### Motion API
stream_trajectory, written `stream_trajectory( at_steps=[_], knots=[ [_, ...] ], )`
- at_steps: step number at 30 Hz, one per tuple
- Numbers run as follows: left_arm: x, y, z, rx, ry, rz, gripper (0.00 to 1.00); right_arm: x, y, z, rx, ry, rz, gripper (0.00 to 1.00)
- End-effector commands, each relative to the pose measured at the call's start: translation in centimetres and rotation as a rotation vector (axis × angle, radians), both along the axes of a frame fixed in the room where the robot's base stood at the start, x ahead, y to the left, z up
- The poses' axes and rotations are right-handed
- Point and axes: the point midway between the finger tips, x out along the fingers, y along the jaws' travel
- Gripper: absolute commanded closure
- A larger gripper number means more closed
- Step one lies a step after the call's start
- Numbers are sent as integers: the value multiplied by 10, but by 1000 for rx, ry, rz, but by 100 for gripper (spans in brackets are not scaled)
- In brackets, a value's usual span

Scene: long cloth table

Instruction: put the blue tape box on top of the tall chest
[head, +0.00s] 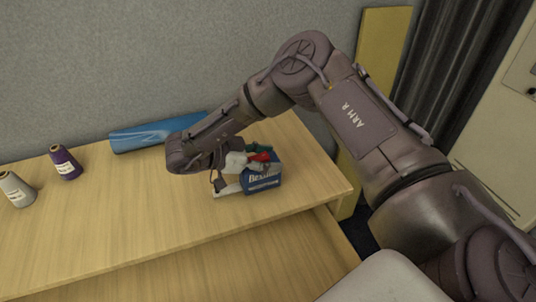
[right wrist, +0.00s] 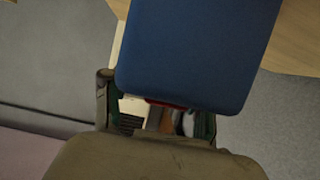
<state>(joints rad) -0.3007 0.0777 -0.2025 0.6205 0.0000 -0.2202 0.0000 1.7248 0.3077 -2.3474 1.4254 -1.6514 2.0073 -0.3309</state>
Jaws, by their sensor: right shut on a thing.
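The blue tape box (head: 263,180), with white lettering and red, green and white items at its open top, is near the right end of a pale wooden top (head: 110,220). This top may be the tall chest's; I cannot tell for sure. My right gripper (head: 228,182) reaches down from above and is shut on the box at its left side. I cannot tell whether the box touches the wood. In the right wrist view, a blue face of the box (right wrist: 200,50) fills the upper middle, beyond the gripper (right wrist: 160,120). My left gripper is not in view.
A long blue roll (head: 150,135) lies behind the gripper. A purple spool (head: 65,162) and a grey spool (head: 16,189) stand at the left. A lower wooden surface (head: 250,262) shows in front. The wooden top's middle front is clear.

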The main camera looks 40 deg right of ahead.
Motion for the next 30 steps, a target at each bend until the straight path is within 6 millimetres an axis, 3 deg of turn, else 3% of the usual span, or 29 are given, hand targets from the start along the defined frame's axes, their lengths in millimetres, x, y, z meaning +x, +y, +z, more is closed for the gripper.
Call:
stream_trajectory(
  at_steps=[11,12,16,27,30],
  knots=[
    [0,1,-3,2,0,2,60,0,0,-5,-1,-2,0,93],
    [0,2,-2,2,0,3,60,0,0,-4,0,-2,0,37],
    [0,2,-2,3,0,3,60,0,0,-4,1,-2,1,17],
    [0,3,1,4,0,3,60,0,0,1,0,-2,0,17],
    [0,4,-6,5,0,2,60,4,11,2,-1,-6,4,17]
  ],
)
